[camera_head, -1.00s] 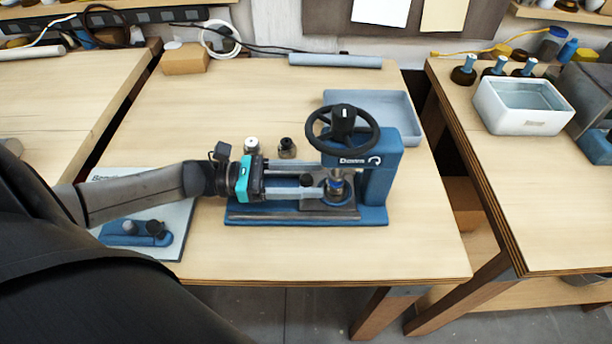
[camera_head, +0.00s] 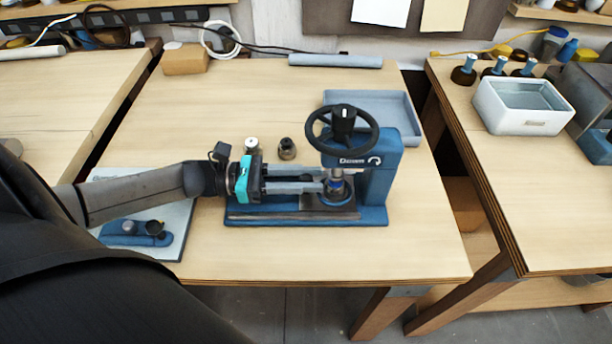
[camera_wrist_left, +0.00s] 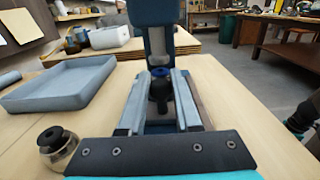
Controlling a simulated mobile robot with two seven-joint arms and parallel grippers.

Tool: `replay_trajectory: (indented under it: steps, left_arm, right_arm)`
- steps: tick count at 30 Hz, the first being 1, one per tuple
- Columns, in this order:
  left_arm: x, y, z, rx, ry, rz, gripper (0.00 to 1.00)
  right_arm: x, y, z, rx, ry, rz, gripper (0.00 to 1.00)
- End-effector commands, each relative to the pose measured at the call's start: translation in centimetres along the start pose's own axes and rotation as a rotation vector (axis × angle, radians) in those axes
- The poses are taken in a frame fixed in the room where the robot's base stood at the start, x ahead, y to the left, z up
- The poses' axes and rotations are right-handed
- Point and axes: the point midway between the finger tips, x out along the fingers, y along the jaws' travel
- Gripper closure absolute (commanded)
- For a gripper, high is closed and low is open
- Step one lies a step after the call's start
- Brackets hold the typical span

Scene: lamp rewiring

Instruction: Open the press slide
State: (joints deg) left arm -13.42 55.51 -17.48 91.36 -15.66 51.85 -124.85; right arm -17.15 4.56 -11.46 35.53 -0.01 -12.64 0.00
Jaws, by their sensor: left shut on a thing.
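The blue press (camera_head: 383,165) stands near the middle of the table, with a black handwheel (camera_head: 343,135) on top. Its dark slide plate (camera_head: 318,209) lies on the base under the ram. My left gripper (camera_head: 322,182) reaches in from the left, low over the base, its fingers drawn together beside the ram. In the left wrist view, my left gripper (camera_wrist_left: 160,82) has its two grey fingers on either side of a black knob (camera_wrist_left: 160,92) in front of the press. The fingers partly hide the slide in the head view. My right gripper is not in view.
A shallow grey-blue tray (camera_head: 408,108) sits behind the press. Two small fittings (camera_head: 287,149) stand behind my gripper. A pale board with a blue fixture (camera_head: 135,234) lies at the left. The table's front right is clear.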

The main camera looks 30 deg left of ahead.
Motion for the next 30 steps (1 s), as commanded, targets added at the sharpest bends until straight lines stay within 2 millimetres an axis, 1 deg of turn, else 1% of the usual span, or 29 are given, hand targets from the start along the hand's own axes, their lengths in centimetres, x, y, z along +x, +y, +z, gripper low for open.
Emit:
replay_trajectory:
  steps: [20, 23, 30]
  left_arm:
    - [-0.2, 0.0, -0.1, -0.001, 0.002, 0.0, 1.0]
    - [-1.4, 0.0, -0.2, -0.003, 0.004, 0.002, 1.0]
    - [-6.3, 0.0, -0.2, -0.004, 0.005, 0.004, 1.0]
  right_arm:
    - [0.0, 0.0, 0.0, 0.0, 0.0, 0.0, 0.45]
    - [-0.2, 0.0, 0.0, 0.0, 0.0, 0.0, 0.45]
    - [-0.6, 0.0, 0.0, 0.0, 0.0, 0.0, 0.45]
